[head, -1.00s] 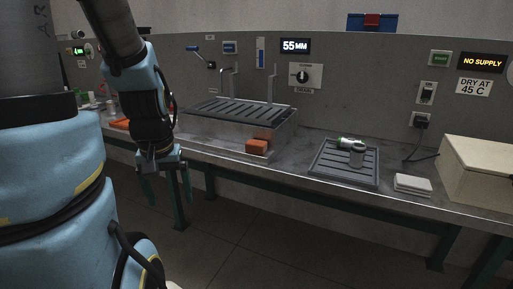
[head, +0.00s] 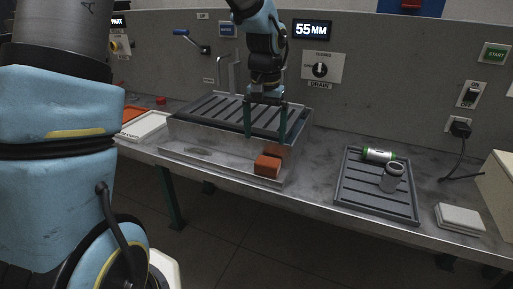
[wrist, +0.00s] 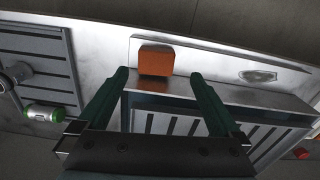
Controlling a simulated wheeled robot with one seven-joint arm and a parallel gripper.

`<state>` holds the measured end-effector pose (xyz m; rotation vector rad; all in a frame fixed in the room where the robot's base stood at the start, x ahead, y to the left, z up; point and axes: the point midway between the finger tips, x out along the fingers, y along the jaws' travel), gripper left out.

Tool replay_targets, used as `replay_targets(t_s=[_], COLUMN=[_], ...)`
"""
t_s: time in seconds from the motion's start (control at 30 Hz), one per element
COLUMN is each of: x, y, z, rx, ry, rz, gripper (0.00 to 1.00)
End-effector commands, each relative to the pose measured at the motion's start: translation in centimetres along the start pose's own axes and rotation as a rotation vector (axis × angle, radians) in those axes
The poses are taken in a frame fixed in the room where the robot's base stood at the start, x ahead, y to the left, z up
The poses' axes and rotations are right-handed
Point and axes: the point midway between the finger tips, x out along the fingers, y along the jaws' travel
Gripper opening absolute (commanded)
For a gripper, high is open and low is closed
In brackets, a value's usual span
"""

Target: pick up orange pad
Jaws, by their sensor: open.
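The orange pad (head: 267,165) is a small block on the metal ledge in front of the slatted sink, near its right end. A darker reddish patch shows just behind it on the sink wall and looks like its reflection. In the wrist view the orange pad (wrist: 156,61) lies beyond the fingertips, between their lines. My gripper (head: 265,136) is open and empty, pointing down over the front edge of the sink, behind and above the pad. In the wrist view its two green fingers (wrist: 159,78) are wide apart and do not touch the pad.
The slatted sink (head: 215,104) has raised metal walls and a tap at the back. A grey ribbed tray (head: 357,196) to the right holds a green-and-white cylinder (head: 378,154) and a grey cup-like part (head: 392,178). A white block (head: 460,217) lies farther right. The bench front between is clear.

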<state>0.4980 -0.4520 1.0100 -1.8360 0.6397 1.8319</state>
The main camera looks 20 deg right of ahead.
Motion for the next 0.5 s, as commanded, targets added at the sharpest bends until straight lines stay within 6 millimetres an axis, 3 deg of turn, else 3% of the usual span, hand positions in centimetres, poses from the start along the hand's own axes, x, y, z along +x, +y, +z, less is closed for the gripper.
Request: replay_targets(t_s=[0.1, 0.3, 0.5], x=[0.8, 3.9, 5.5], y=[0.8, 0.7, 0.7], z=[-0.2, -0.2, -0.2], rx=[0.012, 0.010, 0.010], ry=[-0.007, -0.008, -0.004], rz=[0.001, 0.001, 0.002], gripper=[1.00, 1.00, 1.00])
